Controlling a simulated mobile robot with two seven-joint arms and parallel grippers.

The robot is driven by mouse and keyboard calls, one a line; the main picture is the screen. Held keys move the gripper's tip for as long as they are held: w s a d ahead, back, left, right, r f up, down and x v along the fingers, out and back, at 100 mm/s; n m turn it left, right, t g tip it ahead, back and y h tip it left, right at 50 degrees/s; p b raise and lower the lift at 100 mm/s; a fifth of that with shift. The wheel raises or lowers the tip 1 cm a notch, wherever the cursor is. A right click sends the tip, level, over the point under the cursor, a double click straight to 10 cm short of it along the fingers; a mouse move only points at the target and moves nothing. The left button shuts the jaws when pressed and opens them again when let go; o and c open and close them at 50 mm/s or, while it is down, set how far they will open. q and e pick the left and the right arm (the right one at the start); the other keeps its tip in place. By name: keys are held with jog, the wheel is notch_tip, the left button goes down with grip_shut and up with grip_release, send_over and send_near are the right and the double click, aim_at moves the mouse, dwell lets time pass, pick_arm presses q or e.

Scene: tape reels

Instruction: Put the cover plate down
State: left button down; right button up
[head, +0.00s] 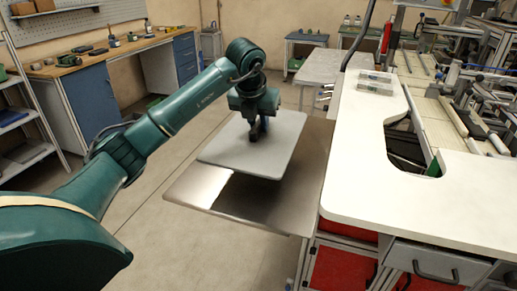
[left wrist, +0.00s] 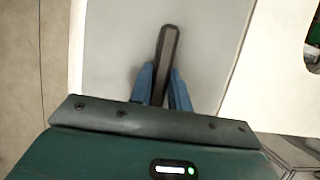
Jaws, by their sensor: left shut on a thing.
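The cover plate (head: 228,146) is a flat light grey plate with rounded corners, held roughly level over a metal shelf (head: 190,190). A dark shadow lies on the shelf under the plate, and a gap shows between them. My left gripper (head: 258,133) is above the plate, shut on its dark handle. In the left wrist view, the blue fingers (left wrist: 160,88) close on the dark bar handle (left wrist: 167,50) on the plate's top face. My right gripper is in neither view.
Red drawers (head: 340,265) are below. A workbench (head: 100,65) is at the back left. Open floor lies left of the shelf.

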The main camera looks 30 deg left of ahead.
aim_at(259, 137)
pick_arm(q)
notch_tip(259, 137, down, 4)
jog(key=shift+f, duration=0.2)
notch_tip(259, 137, down, 3)
jog(key=shift+f+p, duration=0.1)
jog(key=shift+p, duration=0.3)
jog(key=shift+f, duration=0.15)
jog(key=shift+f, duration=0.1)
jog(key=c, duration=1.8)
grip_release()
jog(key=shift+f, duration=0.15)
jog(key=o, duration=0.5)
